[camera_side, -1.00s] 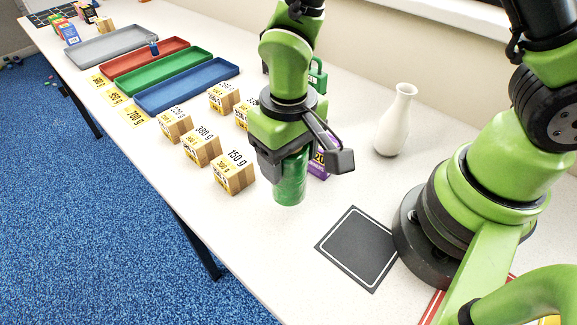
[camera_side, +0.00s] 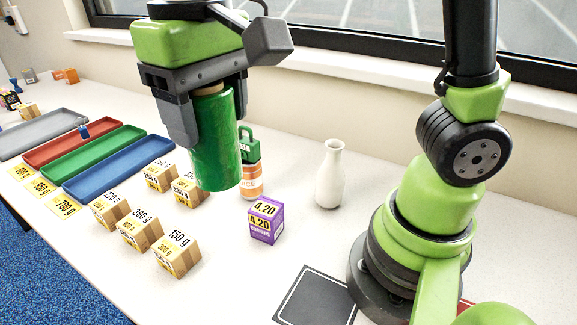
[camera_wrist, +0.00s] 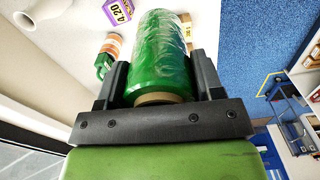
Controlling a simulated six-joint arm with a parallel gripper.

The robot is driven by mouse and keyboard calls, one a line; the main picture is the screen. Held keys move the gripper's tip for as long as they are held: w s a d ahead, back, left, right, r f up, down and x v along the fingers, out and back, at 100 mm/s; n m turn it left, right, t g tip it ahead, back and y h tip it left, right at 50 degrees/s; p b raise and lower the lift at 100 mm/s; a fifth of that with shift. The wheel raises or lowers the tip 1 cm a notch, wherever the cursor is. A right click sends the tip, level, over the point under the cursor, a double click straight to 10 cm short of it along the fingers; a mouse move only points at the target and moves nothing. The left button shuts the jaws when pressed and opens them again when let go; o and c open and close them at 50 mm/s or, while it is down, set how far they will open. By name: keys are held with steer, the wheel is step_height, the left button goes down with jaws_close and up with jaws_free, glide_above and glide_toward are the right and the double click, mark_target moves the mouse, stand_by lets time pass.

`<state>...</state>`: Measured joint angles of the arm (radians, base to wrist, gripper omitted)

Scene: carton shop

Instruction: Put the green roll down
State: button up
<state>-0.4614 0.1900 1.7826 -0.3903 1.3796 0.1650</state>
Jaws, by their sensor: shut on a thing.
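The green roll (camera_side: 215,150) is a glossy, film-wrapped cylinder with a brown core end. My gripper (camera_side: 208,125) is shut on it and holds it upright, well above the table, in the side view. In the wrist view the roll (camera_wrist: 158,55) lies between the two dark fingers of my gripper (camera_wrist: 160,80), its core end nearest the camera.
Below stand several weight-labelled boxes (camera_side: 178,256), a purple box (camera_side: 265,220), an orange-banded item with a green handle (camera_side: 251,178) and a white vase (camera_side: 329,175). Red, green and blue trays (camera_side: 120,166) lie to the left. A dark square mat (camera_side: 316,297) is bare in front.

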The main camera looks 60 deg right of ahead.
steer(key=w+d+m, duration=0.5)
steer(key=d, duration=0.3)
steer(key=w+d+m, duration=0.4)
steer(key=d+m, duration=0.2)
steer(key=d, duration=0.2)
steer(key=s+d+m, duration=0.1)
steer(key=d+m, duration=0.7)
steer(key=d, duration=0.8)
steer(key=shift+f, duration=10.65)
steer(key=o, duration=0.6)
steer(key=shift+f, duration=0.15)
steer(key=o, duration=0.5)
steer(key=shift+c, duration=0.2)
